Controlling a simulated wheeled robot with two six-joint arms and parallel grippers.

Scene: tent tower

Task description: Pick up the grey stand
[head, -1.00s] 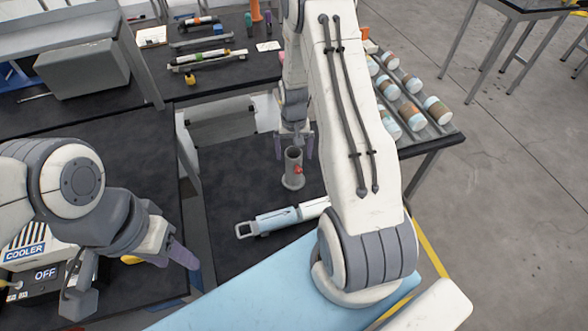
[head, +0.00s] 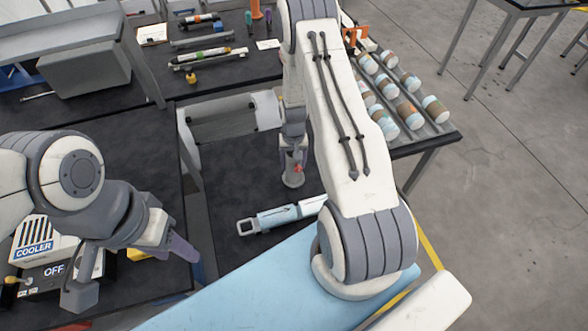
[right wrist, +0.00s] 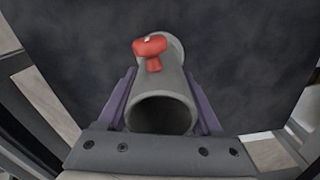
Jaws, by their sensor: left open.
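The grey stand (head: 293,178) is an upright grey tube on a round base with a red knob on its side. It stands on the dark table. My right gripper (head: 294,160) is lowered over it from above, with the fingers on either side of the tube. In the right wrist view the open-ended tube (right wrist: 158,95) lies between the purple fingers, very close to both. I cannot tell whether they press on it. My left gripper (head: 135,272) is open and empty, at the lower left beside the cooler.
A blue and white cylinder with a handle (head: 276,217) lies just in front of the stand. A cooler box (head: 40,245) is at the lower left. A rack of striped cans (head: 405,110) is at the right. Tools (head: 210,57) lie on the back table.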

